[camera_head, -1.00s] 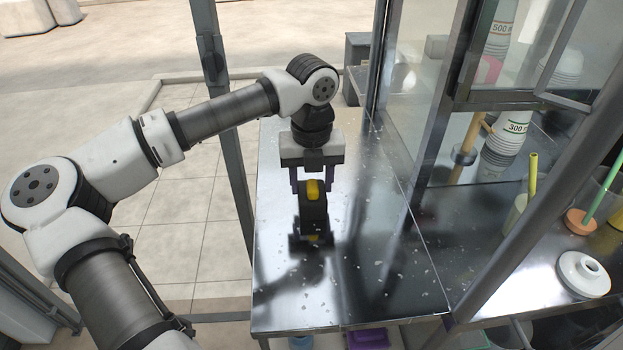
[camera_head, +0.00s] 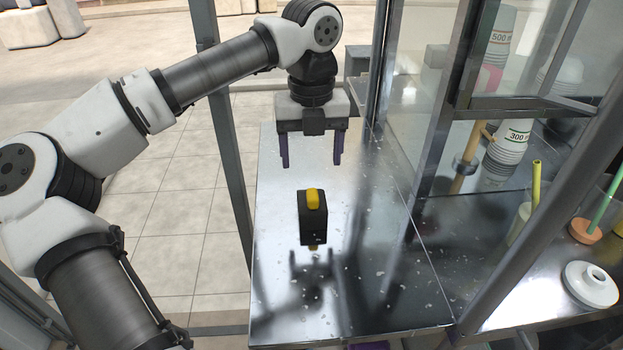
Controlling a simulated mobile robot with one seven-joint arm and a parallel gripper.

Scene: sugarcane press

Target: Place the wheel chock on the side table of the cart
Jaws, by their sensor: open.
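The wheel chock (camera_head: 312,222) is a black block with a yellow strip on top. It stands on the shiny metal side table (camera_head: 375,285) of the cart, near the middle of its width. My gripper (camera_head: 311,164) is open and empty. Its two purple fingers hang above and behind the chock, apart from it, with a clear gap. The gripper's shadow falls on the table in front of the chock. Nothing hides the chock's top and near face.
A dark metal post (camera_head: 228,130) stands left of the table. Glass panels and a slanted metal post (camera_head: 535,190) bound the right. Stacked cups (camera_head: 508,150) and a white lid (camera_head: 590,285) sit on the cart counter. The table around the chock is bare.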

